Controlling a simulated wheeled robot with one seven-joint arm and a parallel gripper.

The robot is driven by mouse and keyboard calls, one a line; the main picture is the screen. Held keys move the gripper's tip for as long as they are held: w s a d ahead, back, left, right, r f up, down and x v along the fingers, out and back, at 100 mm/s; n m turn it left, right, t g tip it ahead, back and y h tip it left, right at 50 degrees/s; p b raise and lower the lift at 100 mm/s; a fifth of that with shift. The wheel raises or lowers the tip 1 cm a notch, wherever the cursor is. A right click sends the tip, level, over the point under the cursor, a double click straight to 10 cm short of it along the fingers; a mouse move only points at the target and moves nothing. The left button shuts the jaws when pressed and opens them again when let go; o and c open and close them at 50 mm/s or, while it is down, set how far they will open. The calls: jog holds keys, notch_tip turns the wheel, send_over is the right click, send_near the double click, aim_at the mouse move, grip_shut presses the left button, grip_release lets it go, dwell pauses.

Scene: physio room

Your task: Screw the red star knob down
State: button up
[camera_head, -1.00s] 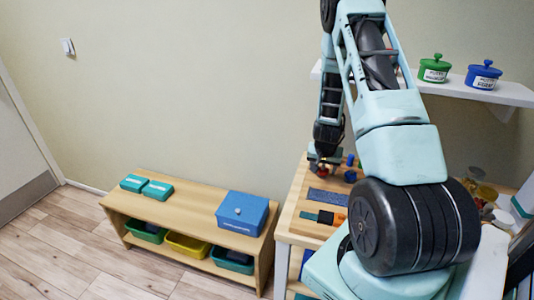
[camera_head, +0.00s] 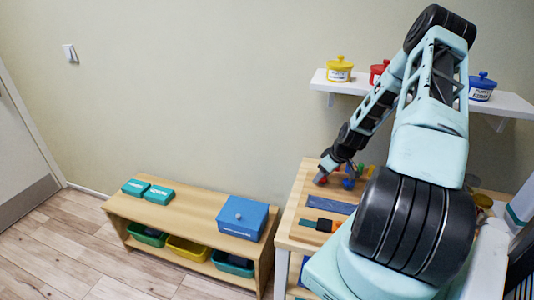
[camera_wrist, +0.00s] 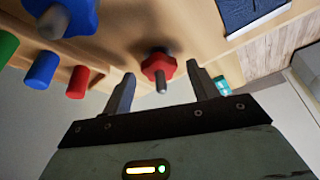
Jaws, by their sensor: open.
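The red star knob (camera_wrist: 159,66) shows in the wrist view on the wooden board (camera_wrist: 225,50), with a grey pin at its middle pointing toward the camera. My gripper (camera_wrist: 161,72) is open and empty. Its two fingers appear to the left and right of the knob, with gaps on both sides; I cannot tell how far short of the knob the fingertips are. In the head view my gripper (camera_head: 325,170) is low over the left part of the table, with a small red bit (camera_head: 321,180), likely the knob, at its tip. The arm hides part of the table.
Blue (camera_wrist: 72,15), green and red pegs stand left of the knob in the wrist view. A blue mat (camera_head: 331,204) lies in front on the table. A wall shelf (camera_head: 348,86) with pots is behind the arm. A low bench (camera_head: 190,205) with boxes stands left.

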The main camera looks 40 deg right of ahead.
jog(key=shift+d+r+n, duration=0.1)
jog(key=shift+n, duration=0.5)
jog(key=shift+s+r+y, duration=0.2)
jog(key=shift+r+y, duration=0.1)
jog(key=shift+r, duration=0.05)
jog(key=a+b+v, duration=0.1)
jog(key=v, duration=1.5)
jog(key=w+a+r+n+g+b, duration=0.1)
jog(key=w+a, duration=0.4)
jog(key=a, duration=0.7)
jog(key=w+a+r+n+g+y, duration=0.1)
jog(key=w+a, duration=0.4)
jog(key=a, duration=0.8)
jog(key=shift+a+r+n+g+b, duration=0.25)
jog(key=shift+n+g+b, duration=0.15)
jog(key=shift+n+g, duration=0.2)
jog(key=shift+o, duration=0.2)
jog(key=shift+f, duration=0.1)
